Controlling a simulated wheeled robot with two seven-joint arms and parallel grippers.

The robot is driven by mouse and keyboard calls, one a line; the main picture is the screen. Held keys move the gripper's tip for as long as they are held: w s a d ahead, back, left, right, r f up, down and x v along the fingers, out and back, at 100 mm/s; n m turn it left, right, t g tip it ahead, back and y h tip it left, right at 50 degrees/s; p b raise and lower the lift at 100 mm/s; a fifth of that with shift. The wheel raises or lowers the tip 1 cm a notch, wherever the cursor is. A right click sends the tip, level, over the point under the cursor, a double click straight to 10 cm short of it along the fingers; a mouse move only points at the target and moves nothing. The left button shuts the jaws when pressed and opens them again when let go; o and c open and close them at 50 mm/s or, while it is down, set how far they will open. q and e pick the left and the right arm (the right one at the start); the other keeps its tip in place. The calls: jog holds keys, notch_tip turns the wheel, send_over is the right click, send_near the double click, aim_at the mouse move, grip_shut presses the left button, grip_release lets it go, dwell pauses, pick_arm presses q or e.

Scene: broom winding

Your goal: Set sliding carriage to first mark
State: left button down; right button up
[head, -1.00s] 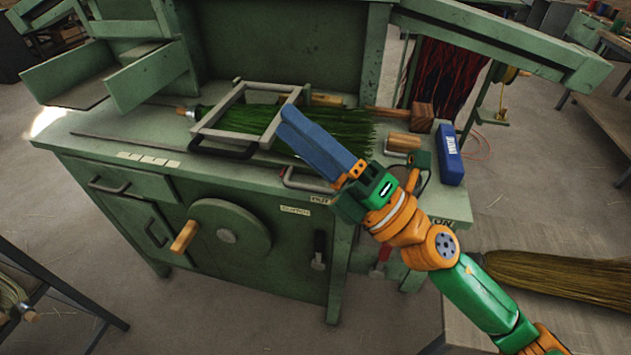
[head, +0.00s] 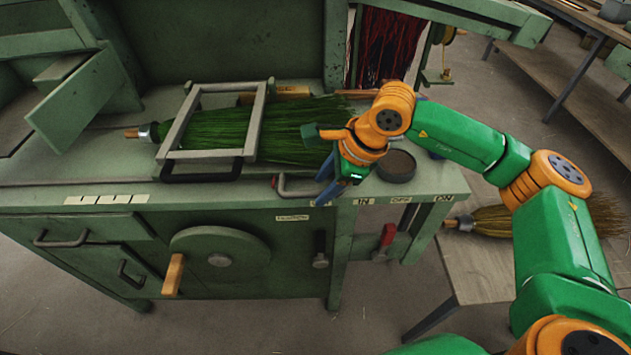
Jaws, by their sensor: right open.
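The sliding carriage, a grey metal frame (head: 205,155) with a black front handle (head: 201,178), sits across a green-bristled broom (head: 290,125) lying on the green bench. A pale strip with several dark marks (head: 106,199) is on the bench's front edge, left of and below the carriage. My right gripper (head: 326,195) is open, its blue fingers pointing down near the front edge, right of the carriage and apart from its handle. A grey curved handle (head: 298,190) is just left of the fingers; I cannot tell if they touch. My left gripper is out of view.
A crank wheel (head: 218,257) with a wooden handle (head: 173,274) is on the bench front. A red lever (head: 387,236) hangs near the right end. A round dark tin (head: 397,166) stands beside my wrist. A finished broom (head: 490,220) lies on a side table.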

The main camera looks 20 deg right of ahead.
jog(key=shift+w+a+f, duration=0.6)
jog(key=shift+a+f, duration=0.15)
jog(key=shift+f, duration=0.05)
jog(key=shift+s+d+r, duration=0.1)
jog(key=shift+s+d, duration=0.05)
jog(key=shift+s, duration=0.05)
grip_shut()
dwell(0.6)
